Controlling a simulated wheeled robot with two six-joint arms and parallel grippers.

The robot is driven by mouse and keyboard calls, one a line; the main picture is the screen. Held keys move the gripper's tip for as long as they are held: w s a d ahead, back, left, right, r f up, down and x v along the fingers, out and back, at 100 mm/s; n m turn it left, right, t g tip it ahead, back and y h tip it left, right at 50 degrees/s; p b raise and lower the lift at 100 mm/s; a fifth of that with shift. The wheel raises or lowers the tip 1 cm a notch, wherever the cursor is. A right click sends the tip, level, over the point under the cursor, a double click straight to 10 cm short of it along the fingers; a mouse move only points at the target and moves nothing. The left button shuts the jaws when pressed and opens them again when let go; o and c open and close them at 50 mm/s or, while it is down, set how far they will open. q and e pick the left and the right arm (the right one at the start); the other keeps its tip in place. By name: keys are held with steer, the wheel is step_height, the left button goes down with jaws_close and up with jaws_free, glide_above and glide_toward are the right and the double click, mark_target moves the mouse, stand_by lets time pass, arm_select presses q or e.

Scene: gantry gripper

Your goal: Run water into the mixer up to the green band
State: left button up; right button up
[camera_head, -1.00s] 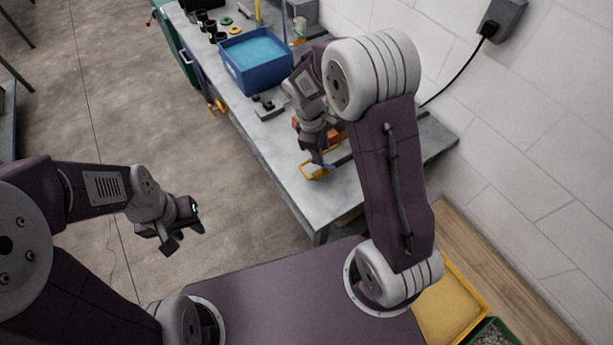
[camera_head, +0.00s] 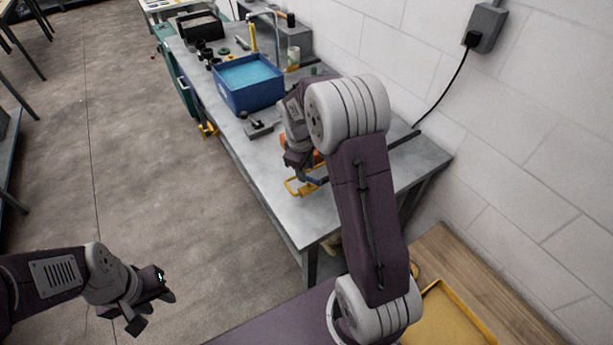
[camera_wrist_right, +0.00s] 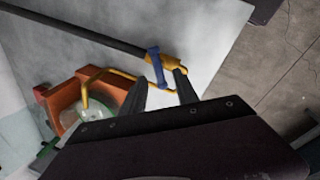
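An orange-red stand (camera_wrist_right: 68,105) holds a clear round vessel (camera_wrist_right: 85,112) with green at its edge; I cannot tell whether this is the mixer. A yellow bent handle (camera_wrist_right: 125,74) runs from there to a dark rod (camera_wrist_right: 75,32) with a yellow end and a blue clip (camera_wrist_right: 155,65). My right gripper (camera_wrist_right: 162,88) has its dark fingers apart, close to the blue clip and yellow end; contact is unclear. In the head view the yellow handle (camera_head: 297,187) lies under my right gripper (camera_head: 298,172). My left gripper (camera_head: 153,312) hangs empty over the floor, its fingers apart.
A blue basin (camera_head: 248,90) with light blue inside stands further back on the grey bench (camera_head: 270,200), near a tap-like pipe (camera_head: 276,35). A dark small device (camera_head: 258,127) lies before it. A wall runs along the right; a yellow tray (camera_head: 450,320) is at lower right.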

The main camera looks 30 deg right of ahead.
mark_target(309, 180)
steer(key=f, duration=0.3)
steer(key=w+f, duration=0.1)
steer(key=shift+d+f, duration=0.25)
steer(key=shift+d, duration=0.15)
steer(key=shift+s+r, duration=0.1)
jaws_close()
steer(key=shift+m, duration=0.3)
steer(key=shift+w+d+m+g, duration=0.1)
steer(key=shift+m+g, duration=0.15)
steer(key=shift+m, duration=1.1)
steer(key=shift+w+m+g, duration=0.1)
steer(key=shift+m+g, duration=0.15)
steer(key=shift+m, duration=1.1)
jaws_free()
